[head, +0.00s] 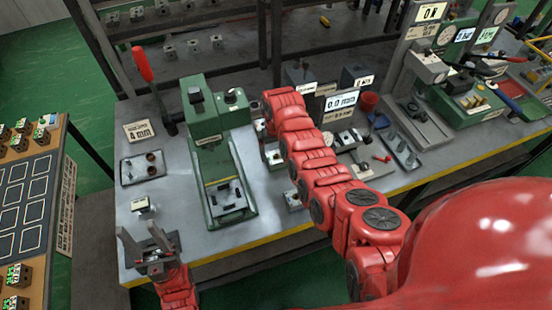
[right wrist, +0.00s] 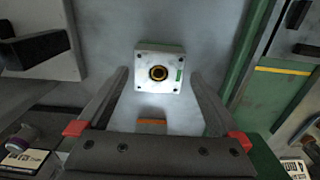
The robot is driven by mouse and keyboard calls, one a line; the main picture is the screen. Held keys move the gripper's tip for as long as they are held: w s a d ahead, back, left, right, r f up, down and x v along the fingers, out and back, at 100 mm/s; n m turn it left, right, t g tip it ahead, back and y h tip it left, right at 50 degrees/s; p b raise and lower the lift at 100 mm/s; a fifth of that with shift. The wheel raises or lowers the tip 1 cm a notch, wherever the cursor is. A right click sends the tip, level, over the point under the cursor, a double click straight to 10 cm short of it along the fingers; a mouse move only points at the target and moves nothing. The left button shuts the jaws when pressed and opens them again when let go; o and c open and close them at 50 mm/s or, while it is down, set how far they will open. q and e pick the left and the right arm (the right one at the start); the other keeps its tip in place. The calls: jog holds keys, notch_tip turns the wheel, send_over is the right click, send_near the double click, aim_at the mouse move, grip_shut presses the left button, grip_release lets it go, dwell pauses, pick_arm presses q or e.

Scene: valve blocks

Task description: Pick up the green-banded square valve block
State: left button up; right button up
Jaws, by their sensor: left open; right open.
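A pale square valve block (right wrist: 160,72) with a dark round port ringed in orange and a green mark on its right side lies on the grey bench top in the right wrist view. My right gripper (right wrist: 160,76) is open, with its fingers either side of the block in the picture and a gap on both sides; I cannot tell the height between them. In the head view my right arm hides this gripper, and I cannot single out the block there. My left gripper (head: 146,240) is open and empty over the bench's front left corner.
A green press (head: 222,165) stands on the bench left of my right arm. A small tray (head: 143,168) and a red-handled lever (head: 143,64) are further left. An orange-edged board (head: 30,200) lies at far left.

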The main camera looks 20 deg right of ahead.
aim_at(276, 157)
jog(key=shift+d+f, duration=0.1)
jog(key=shift+f, duration=1.6)
grip_shut()
